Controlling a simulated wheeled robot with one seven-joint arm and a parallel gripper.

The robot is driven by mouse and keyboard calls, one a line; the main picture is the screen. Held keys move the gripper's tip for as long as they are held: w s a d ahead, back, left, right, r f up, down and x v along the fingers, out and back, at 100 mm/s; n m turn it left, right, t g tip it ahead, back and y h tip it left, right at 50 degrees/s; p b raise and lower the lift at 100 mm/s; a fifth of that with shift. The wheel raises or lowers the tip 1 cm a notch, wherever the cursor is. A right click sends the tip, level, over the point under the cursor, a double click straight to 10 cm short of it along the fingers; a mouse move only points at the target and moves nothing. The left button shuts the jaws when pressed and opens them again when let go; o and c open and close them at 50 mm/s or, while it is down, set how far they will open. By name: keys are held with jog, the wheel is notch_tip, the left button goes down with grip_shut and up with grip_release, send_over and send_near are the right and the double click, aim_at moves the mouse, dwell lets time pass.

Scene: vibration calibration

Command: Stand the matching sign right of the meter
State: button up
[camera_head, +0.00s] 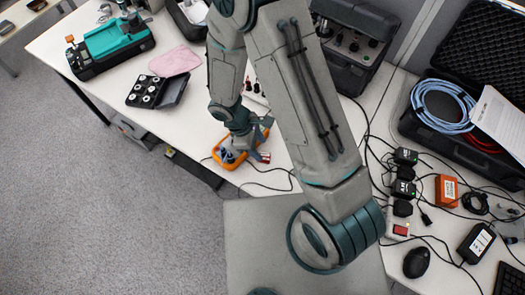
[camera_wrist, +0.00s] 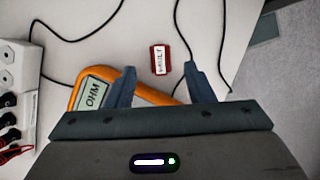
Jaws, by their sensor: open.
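The orange meter (camera_head: 232,158) lies on the white desk near its front edge. In the wrist view the meter (camera_wrist: 78,98) shows an OHM display at the left and sits partly behind my left finger and the gripper body. A small red-edged white sign (camera_wrist: 161,59) lies beyond the meter, its lettering sideways and too blurred to read surely. It also shows as a small red piece in the head view (camera_head: 265,157), right of the meter. My gripper (camera_wrist: 160,70) is open and empty, its fingertips on either side of the sign's near end. In the head view my gripper (camera_head: 247,140) is above the meter.
Black cables (camera_wrist: 75,38) run over the desk around the sign. A white socketed box (camera_wrist: 17,65) stands at the wrist view's left. A black case (camera_head: 157,91), pink cloth (camera_head: 175,61) and teal device (camera_head: 116,42) lie left; adapters and an orange box (camera_head: 446,190) lie right.

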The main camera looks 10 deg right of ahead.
jog(key=d+r+m+t+y, duration=0.1)
jog(key=d+r+m, duration=0.25)
jog(key=r, duration=0.65)
jog(key=d+r+m+y, duration=0.15)
jog(key=r+m, duration=0.25)
jog(key=r, duration=0.6)
jog(key=s+d+r+m+t+y, duration=0.1)
jog(key=s+d+r+m+t, duration=0.1)
jog(key=r, duration=0.3)
jog(key=s+d+r+m+t+y, duration=0.1)
jog(key=s+d+r+m, duration=0.3)
jog(key=d+r+m, duration=0.1)
jog(key=shift+s+r+t, duration=0.3)
jog(key=shift+s+t, duration=0.1)
jog(key=shift+m, duration=0.25)
